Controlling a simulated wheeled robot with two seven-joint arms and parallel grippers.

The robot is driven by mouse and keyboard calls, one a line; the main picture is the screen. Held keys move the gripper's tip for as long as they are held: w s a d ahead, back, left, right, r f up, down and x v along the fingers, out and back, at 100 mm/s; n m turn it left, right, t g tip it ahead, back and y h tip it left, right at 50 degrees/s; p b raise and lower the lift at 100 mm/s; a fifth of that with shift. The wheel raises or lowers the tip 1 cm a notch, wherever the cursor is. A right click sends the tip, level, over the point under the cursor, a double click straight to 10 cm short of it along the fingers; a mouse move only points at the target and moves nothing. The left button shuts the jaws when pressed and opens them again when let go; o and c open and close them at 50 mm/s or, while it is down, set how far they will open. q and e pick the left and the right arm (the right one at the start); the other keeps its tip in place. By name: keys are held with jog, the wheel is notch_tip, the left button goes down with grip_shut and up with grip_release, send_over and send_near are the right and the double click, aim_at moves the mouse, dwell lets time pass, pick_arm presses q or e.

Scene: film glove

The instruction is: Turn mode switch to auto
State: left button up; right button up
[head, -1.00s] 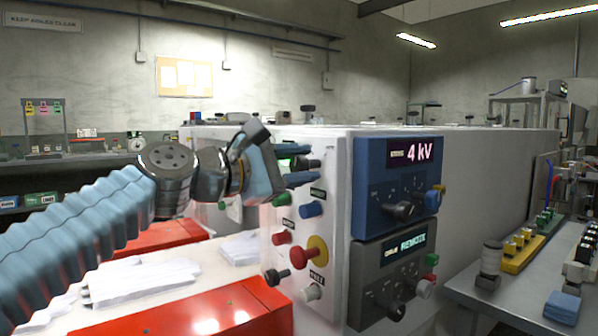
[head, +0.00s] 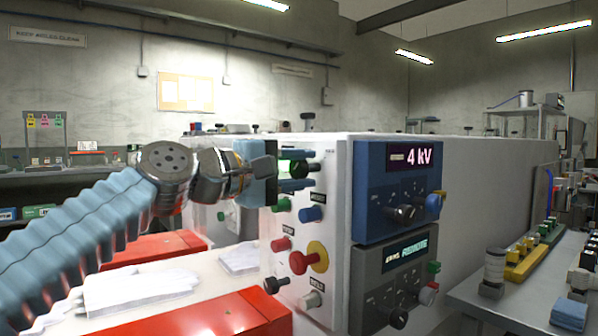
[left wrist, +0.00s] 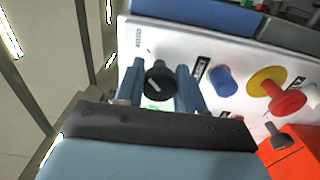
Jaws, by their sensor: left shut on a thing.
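The mode switch appears to be a black rotary knob (head: 312,166) with a white pointer line, near the top of the white side panel (head: 327,215). My left gripper (head: 298,170) is shut on this knob, one blue finger above it and one below in the head view. In the left wrist view, the knob (left wrist: 158,82) sits between the two blue fingers, its pointer slanted. The small labels around it are too blurred to read, so I cannot tell which position it points to. My right gripper is not in view.
Below the knob, the panel carries a blue button (head: 312,213), a red mushroom button with yellow collar (head: 305,261) and other small controls. The blue 4 kV module (head: 397,187) and grey remote module (head: 393,280) face right. A red box (head: 215,314) stands in front.

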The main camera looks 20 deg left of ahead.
pick_arm(q)
jog(key=shift+d, duration=0.1)
jog(key=o, duration=1)
jog(key=shift+s, duration=0.1)
jog(key=shift+s+a, duration=0.25)
jog(key=shift+a, duration=0.1)
jog(key=b+v, duration=0.2)
jog(key=v, duration=1.1)
